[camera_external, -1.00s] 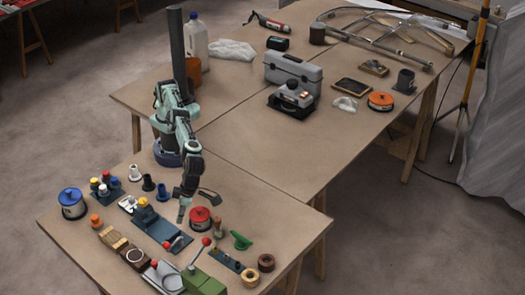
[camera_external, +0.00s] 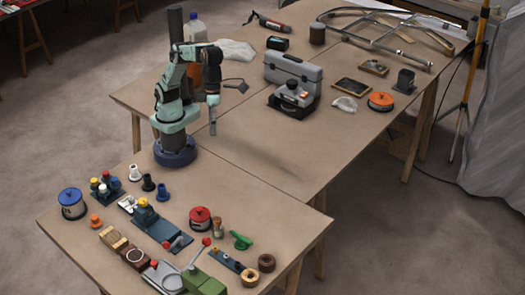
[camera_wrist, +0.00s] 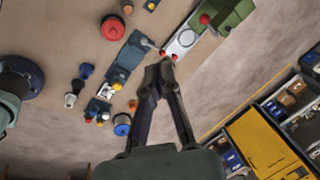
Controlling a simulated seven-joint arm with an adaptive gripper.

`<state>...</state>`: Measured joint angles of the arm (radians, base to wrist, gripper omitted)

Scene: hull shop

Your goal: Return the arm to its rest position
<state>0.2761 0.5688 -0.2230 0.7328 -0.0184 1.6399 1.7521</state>
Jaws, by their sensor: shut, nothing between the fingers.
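My gripper (camera_external: 212,128) hangs in the air to the right of my arm's base, above the table (camera_external: 255,185), pointing down. It is shut with nothing in it. In the wrist view my gripper (camera_wrist: 160,68) shows its two dark fingers together at the tips, with the table and its small parts beyond and below. My arm is folded up and back near its column, clear of the objects on the front table.
The front table carries a blue round tin (camera_external: 72,203), a red round tin (camera_external: 200,218), a green part (camera_external: 241,240) and a green block (camera_external: 203,283). A grey toolbox (camera_external: 293,75) and an orange-topped tin (camera_external: 381,101) stand on the back table. The tabletop beneath my gripper is clear.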

